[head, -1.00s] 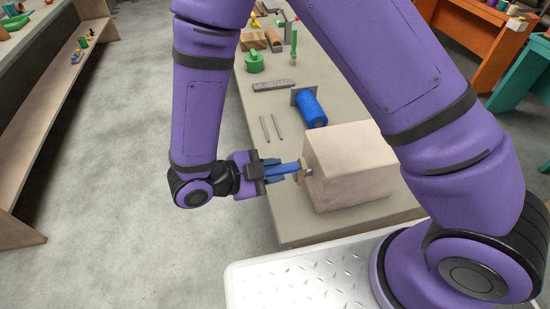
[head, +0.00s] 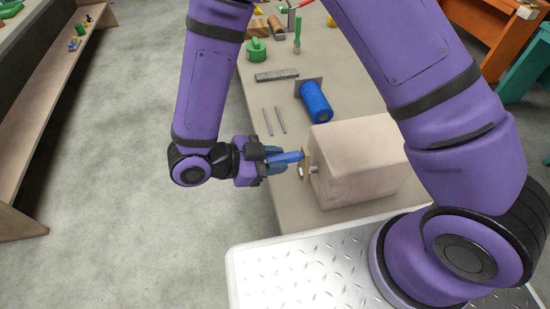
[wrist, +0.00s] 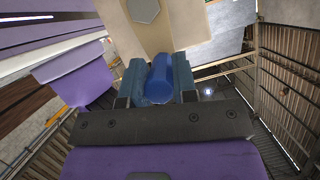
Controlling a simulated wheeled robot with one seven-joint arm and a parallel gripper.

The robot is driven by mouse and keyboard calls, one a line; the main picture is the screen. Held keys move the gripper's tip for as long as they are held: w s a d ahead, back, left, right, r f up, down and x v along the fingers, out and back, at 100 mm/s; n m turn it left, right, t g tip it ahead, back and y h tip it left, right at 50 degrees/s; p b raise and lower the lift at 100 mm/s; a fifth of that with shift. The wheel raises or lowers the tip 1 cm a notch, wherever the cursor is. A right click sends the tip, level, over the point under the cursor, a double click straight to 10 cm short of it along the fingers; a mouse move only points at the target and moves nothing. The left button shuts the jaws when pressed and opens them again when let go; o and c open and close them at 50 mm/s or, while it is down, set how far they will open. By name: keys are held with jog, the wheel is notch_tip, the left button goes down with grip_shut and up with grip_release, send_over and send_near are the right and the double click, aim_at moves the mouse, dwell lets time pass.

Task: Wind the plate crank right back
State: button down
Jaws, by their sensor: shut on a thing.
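The plate crank is a flat tan plate (head: 306,164) with a blue handle (head: 290,157), on a metal shaft at the left face of a beige block (head: 355,160). The plate stands roughly upright, with the handle above the shaft. My gripper (head: 276,158) is shut on the blue handle from the left. In the wrist view, the blue handle (wrist: 159,84) lies between the two teal fingers, and the tan plate (wrist: 150,35) with a hex-headed bolt is just beyond. The gripper hides part of the handle.
The block sits on a long grey bench (head: 285,190). Behind it lie a blue cylinder (head: 314,103), two thin rods (head: 274,121), a grey bar (head: 276,75) and a green container (head: 256,50). Open floor is to the left.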

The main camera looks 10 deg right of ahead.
jog(key=c, duration=0.9)
grip_release()
jog(key=v, duration=1.1)
jog(key=shift+d, duration=0.1)
